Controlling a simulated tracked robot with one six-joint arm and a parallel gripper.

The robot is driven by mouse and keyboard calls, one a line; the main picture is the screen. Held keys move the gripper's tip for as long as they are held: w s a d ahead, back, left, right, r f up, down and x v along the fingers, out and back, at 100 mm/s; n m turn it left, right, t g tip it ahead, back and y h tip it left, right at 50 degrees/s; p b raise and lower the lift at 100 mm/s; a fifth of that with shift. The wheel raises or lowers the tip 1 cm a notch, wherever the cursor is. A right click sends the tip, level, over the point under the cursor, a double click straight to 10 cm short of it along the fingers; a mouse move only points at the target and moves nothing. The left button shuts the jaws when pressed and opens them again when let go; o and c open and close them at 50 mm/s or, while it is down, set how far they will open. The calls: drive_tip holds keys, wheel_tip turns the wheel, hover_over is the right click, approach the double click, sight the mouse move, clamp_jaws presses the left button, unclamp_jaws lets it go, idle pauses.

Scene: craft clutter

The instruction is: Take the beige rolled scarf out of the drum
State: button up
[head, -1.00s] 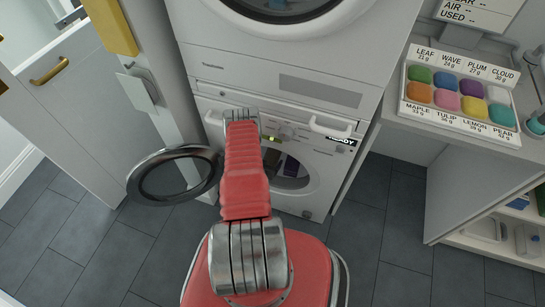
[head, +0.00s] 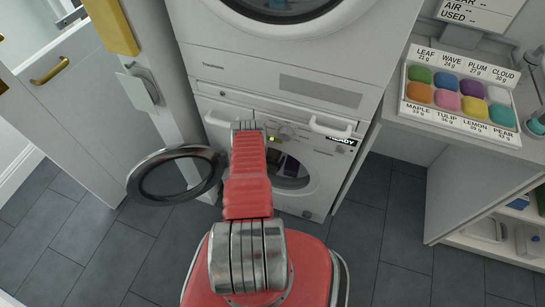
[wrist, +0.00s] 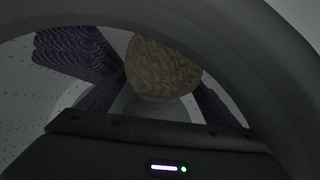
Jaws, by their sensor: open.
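In the wrist view the beige rolled scarf (wrist: 163,68) is inside the dim drum (wrist: 22,75), its rounded, patterned end towards me. My gripper (wrist: 160,125) shows as a dark body along the bottom of the wrist view. It is open, in front of the scarf and apart from it as far as I can see. In the head view my arm hides my gripper and the scarf; purple cloth (head: 291,167) shows in the drum opening.
The washer's round door (head: 176,176) stands open to the left. The washer front (head: 318,190) surrounds the opening, with a dryer (head: 290,60) above.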

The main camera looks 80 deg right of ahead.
drive_tip(key=shift+c, duration=0.7)
drive_tip(key=c, duration=1.1)
drive_tip(key=shift+c, duration=0.2)
drive_tip(key=shift+d+r, duration=0.1)
drive_tip(key=shift+r, duration=0.05)
drive_tip(key=shift+r, duration=4.85)
drive_tip(key=shift+c, duration=0.2)
